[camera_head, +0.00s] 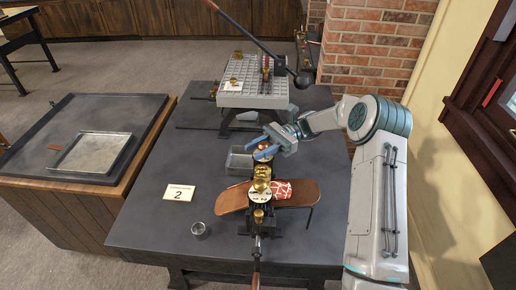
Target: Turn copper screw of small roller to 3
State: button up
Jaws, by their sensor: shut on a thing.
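The small drop roller (262,188) stands on the dark table, with brass and copper parts stacked along its middle and a leather-brown curved board across it. My gripper (265,152) is above the far end of the small roller, its blue fingers shut around a small copper-coloured piece that looks like the copper screw (264,155). The fingers hide much of the screw. Any number mark at the screw is too small to read. A white dial (259,197) shows on the nearer part of the roller.
A larger press with a gridded plate (240,96) and a long lever stands behind. A grey open tray (238,162) sits left of my gripper. A card marked 2 (179,192) and a small glass (199,230) are on the table (155,235), whose left part is mostly clear. A brick pillar (370,45) stands behind my arm.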

jog(key=shift+n+g+h, duration=0.5)
jog(key=shift+g, duration=0.1)
jog(key=shift+r, duration=0.1)
jog(key=o, duration=1)
jog(key=shift+c, duration=0.2)
jog(key=shift+d, duration=0.1)
